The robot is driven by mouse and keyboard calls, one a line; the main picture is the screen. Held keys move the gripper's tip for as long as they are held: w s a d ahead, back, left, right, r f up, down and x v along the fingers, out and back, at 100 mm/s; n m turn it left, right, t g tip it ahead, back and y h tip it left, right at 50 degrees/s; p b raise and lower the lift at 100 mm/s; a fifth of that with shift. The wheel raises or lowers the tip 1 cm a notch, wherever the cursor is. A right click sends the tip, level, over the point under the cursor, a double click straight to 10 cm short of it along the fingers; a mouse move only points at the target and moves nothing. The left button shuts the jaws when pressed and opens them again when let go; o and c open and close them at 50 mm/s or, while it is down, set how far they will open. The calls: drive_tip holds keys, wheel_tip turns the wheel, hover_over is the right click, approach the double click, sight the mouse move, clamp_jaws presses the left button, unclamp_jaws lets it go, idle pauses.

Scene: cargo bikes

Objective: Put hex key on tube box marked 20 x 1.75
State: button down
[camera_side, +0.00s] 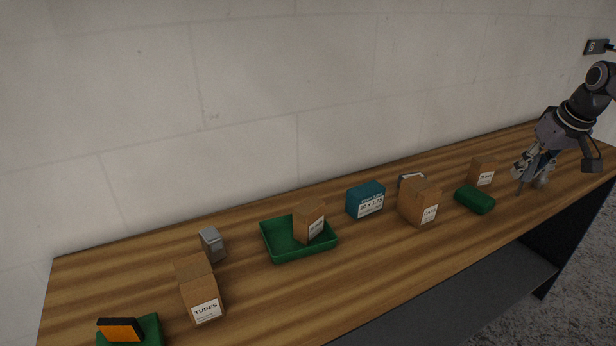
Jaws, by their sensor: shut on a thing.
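A teal box (366,199) stands near the middle of the bench. The white label on its front ends in "x 1.75", and the digits before that are small and blurred. My gripper (530,181) is at the far right, low over the bench and well right of the teal box. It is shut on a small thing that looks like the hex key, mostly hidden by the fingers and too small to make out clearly. A pale grey shape (542,182) shows beside the fingers; I cannot tell what it is.
A green tray (282,252) holds another cardboard box (309,222). A tubes box (197,288), a grey block (211,244) and an orange-black item (121,329) are left.

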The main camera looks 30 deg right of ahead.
drive_tip(key=w+a+r+n+y, duration=0.1)
drive_tip(key=w+a+r+n, duration=0.3)
drive_tip(key=w, duration=0.6)
drive_tip(key=n+y, duration=0.2)
drive_tip(key=n, duration=0.1)
hover_over(368, 189)
wheel_tip(368, 189, down, 5)
drive_tip(key=shift+f, duration=2.15)
drive_tip(key=c, duration=1.1)
unclamp_jaws()
drive_tip(key=shift+f, duration=0.15)
drive_tip(key=shift+o, duration=0.2)
